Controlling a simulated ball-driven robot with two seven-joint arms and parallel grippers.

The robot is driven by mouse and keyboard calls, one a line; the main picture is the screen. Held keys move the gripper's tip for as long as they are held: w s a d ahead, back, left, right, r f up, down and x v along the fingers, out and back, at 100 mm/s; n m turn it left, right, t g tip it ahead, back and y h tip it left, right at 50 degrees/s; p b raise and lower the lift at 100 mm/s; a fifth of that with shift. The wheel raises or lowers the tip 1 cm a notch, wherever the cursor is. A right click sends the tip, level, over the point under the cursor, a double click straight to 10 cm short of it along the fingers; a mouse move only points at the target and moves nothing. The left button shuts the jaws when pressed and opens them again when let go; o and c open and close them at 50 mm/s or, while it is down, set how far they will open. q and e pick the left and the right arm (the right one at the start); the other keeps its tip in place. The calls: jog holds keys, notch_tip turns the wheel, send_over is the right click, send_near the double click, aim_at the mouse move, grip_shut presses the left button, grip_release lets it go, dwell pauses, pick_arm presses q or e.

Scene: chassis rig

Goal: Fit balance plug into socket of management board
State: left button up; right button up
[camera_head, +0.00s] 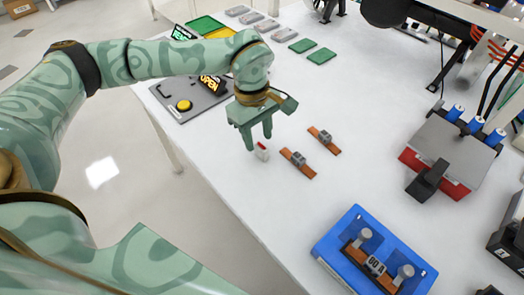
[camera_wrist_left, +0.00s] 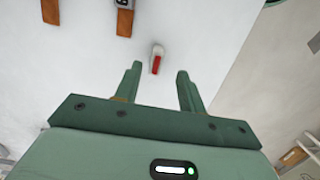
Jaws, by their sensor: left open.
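A small white and red piece (camera_head: 262,152), which looks like the balance plug, lies on the white table. It also shows in the left wrist view (camera_wrist_left: 157,59), just beyond and between the fingertips. My left gripper (camera_head: 259,143) is open and empty, pointing down close to the plug. In the left wrist view, its two green fingers (camera_wrist_left: 159,70) stand apart with nothing between them. I cannot tell which object is the management board or where its socket is. My right gripper is not in view.
Two orange-brown strips with grey blocks (camera_head: 298,158) (camera_head: 324,141) lie right of the plug. A blue tray (camera_head: 340,250) stands in front. A grey and red unit with blue cylinders (camera_head: 450,150) stands at right. Green flat pieces (camera_head: 321,56) and a grey panel (camera_head: 180,105) lie farther back.

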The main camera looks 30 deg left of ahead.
aim_at(261, 144)
pick_arm(q)
jog(key=f, duration=0.1)
jog(key=f+b, duration=0.1)
jog(key=f, duration=0.3)
jog(key=shift+w+d+f+b, duration=0.1)
jog(key=shift+w+d+b, duration=0.1)
jog(key=shift+d+b, duration=0.15)
jog(key=shift+c, duration=0.7)
grip_shut()
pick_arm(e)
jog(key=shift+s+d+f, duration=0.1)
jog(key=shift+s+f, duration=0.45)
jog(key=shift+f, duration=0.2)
pick_arm(q)
jog(key=shift+r, duration=0.25)
